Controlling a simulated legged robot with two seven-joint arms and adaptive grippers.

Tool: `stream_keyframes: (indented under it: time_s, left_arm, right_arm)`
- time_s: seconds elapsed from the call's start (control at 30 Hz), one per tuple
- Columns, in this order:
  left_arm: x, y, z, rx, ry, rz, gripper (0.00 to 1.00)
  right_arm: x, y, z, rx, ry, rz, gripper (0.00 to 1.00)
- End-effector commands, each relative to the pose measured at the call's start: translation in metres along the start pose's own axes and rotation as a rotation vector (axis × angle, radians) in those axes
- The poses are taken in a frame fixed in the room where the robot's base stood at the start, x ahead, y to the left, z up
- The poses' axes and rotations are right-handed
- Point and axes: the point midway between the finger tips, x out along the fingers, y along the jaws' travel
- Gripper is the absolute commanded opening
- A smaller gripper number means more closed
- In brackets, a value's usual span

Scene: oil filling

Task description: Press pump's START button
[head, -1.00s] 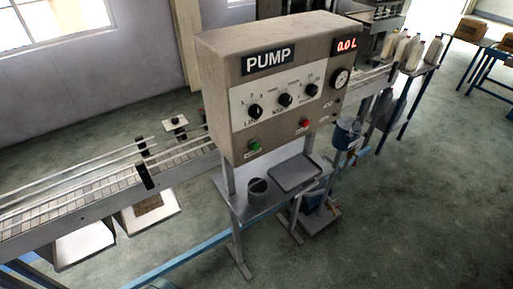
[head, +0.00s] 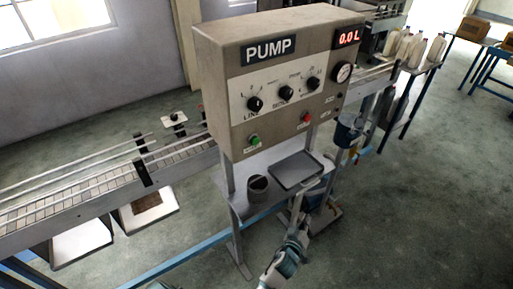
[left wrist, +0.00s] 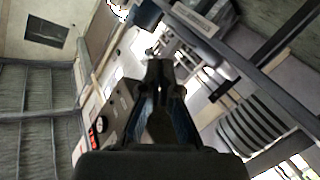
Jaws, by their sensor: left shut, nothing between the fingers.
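The pump (head: 270,100) is a grey-brown box with a PUMP sign and a red display reading 0.0 L. A green button (head: 254,139) sits low on the left of its front, and a red button (head: 305,117) to its right; their small labels are too small to read. My left gripper (head: 298,197) is shut and empty, below the pump box and in front of the stand, apart from both buttons. In the left wrist view its shut fingers (left wrist: 158,75) point ahead, with the pump face (left wrist: 115,120) tilted at the left. My right gripper is not in view.
Three black knobs (head: 286,93) and a gauge (head: 342,72) are on the panel. The stand's shelf holds a grey cup (head: 258,188) and a dark tray (head: 296,171). A conveyor (head: 110,190) runs behind the stand. White bottles (head: 412,47) stand at the far right.

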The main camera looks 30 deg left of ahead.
Motion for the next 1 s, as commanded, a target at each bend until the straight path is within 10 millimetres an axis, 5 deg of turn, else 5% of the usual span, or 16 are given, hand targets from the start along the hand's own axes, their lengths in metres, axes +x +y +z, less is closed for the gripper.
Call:
stream_keyframes:
  time_s: [0.1,0.3,0.5,0.7,1.0]
  left_arm:
    - [-0.008,0.034,-0.077,-0.128,0.165,0.048,0.0]
    - [-0.052,0.07,-0.198,-0.35,0.43,0.138,0.0]
    - [-0.1,0.081,-0.274,-0.511,0.611,0.214,0.0]
    - [-0.12,0.082,-0.299,-0.571,0.676,0.245,0.0]
    - [-0.121,0.082,-0.3,-0.573,0.677,0.246,0.0]
  right_arm:
    - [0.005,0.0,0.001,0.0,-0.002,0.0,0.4]
    - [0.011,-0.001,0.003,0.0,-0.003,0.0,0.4]
    - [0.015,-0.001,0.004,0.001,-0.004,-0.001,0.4]
    - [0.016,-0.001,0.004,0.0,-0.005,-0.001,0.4]
    - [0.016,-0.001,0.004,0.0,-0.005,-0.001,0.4]
